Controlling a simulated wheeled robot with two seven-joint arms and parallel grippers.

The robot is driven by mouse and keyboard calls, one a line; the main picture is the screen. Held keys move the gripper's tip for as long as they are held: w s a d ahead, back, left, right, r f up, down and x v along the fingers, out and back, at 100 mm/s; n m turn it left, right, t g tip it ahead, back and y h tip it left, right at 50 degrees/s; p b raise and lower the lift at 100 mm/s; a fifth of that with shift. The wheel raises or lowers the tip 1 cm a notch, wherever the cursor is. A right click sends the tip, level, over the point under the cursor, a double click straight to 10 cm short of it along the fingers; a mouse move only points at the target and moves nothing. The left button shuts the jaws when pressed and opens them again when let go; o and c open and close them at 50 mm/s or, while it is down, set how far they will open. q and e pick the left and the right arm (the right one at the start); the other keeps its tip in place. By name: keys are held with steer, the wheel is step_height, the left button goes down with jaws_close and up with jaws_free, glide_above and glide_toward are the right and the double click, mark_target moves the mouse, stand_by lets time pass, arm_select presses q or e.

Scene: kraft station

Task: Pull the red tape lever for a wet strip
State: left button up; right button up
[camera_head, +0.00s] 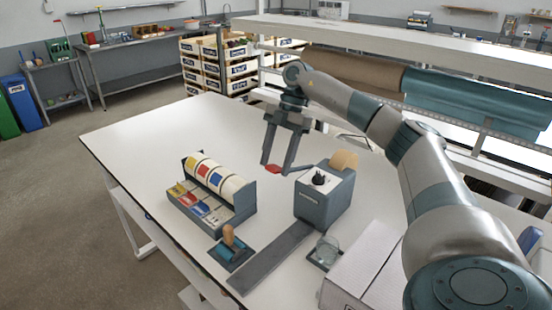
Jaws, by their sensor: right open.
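The tape dispenser (322,204) is a grey-blue box on the white table, with a black knob on top and a tan paper roll (343,160) at its back. Its red lever (273,169) sticks out to the left on a thin dark arm. My right gripper (275,167) points down with its fingers apart, and the red lever tip shows between or just behind the fingertips. I cannot tell whether they touch it. No wet strip is visible. My left gripper is not in view.
A label rack (246,204) with coloured rolls stands left of the dispenser. A wooden-handled stamp (228,237) on a pad, a dark flat strip (268,262), a glass jar (327,250) and a white carton (360,272) lie in front. The table's back left is clear.

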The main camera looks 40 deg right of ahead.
steer(key=shift+f, duration=0.1)
steer(key=shift+c, duration=0.7)
jaws_close()
steer(key=shift+x, duration=0.95)
steer(key=d+b+x, duration=0.1)
steer(key=x, duration=0.6)
steer(key=shift+f, duration=0.2)
steer(key=shift+d, duration=0.1)
